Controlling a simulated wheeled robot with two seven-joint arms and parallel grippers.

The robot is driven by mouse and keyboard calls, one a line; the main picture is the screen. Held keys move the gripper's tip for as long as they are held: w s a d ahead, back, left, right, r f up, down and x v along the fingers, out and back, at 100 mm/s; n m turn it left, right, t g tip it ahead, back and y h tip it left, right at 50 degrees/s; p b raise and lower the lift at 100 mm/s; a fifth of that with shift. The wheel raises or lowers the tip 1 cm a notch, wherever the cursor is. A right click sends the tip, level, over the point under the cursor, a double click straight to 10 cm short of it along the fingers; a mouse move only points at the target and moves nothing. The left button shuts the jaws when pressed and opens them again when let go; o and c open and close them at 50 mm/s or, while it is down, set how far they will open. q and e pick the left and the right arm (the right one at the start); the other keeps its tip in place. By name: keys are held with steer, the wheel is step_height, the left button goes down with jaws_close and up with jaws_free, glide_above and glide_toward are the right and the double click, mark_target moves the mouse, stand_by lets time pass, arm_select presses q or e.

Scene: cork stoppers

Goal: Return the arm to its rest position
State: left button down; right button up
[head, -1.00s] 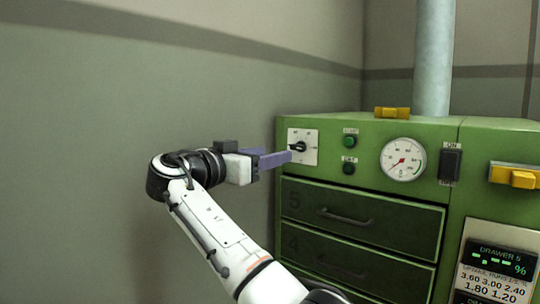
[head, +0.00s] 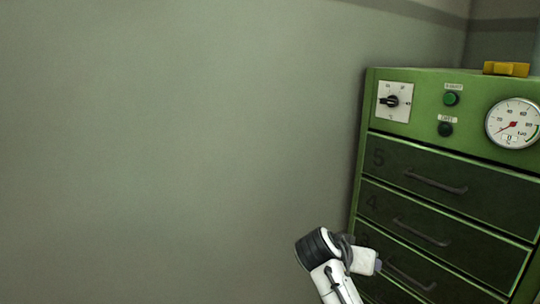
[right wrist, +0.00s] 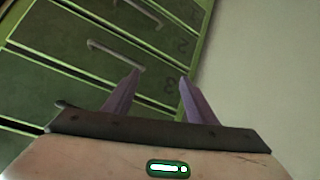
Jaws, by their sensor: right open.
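My right gripper (head: 378,266) is at the bottom of the head view, small and partly lost against the dark drawers. In the right wrist view, its two purple fingers (right wrist: 159,74) stand apart with nothing between them. The arm's white and black links show just left of it. The green cabinet's drawer fronts lie beyond the fingers, and the gripper appears clear of them. The rotary knob (head: 391,101) on its white plate is well above the gripper, with nothing touching it. My left gripper is out of view.
The green cabinet (head: 425,88) fills the right side, with several closed drawers and bar handles (head: 436,182). A gauge (head: 514,123), two green buttons and a yellow block (head: 506,69) are at its top. The left side shows only bare grey wall.

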steer(key=s+d+f+n+g+y, duration=0.2)
steer(key=s+f+n+y, duration=0.15)
steer(key=s+f, duration=1.35)
steer(key=s+a+r+n+g+y, duration=0.15)
steer(key=s+n+y, duration=0.3)
steer(key=s, duration=1.75)
steer(key=w+a+f+t+y, duration=0.1)
steer(key=w+a+f+t, duration=0.1)
steer(key=f, duration=0.3)
steer(key=w+a+f+t+y, duration=0.1)
steer(key=w+a+f+t, duration=0.1)
steer(key=f, duration=0.4)
steer(key=shift+w+a+t, duration=0.35)
steer(key=shift+a+t, duration=0.1)
steer(key=shift+a, duration=0.7)
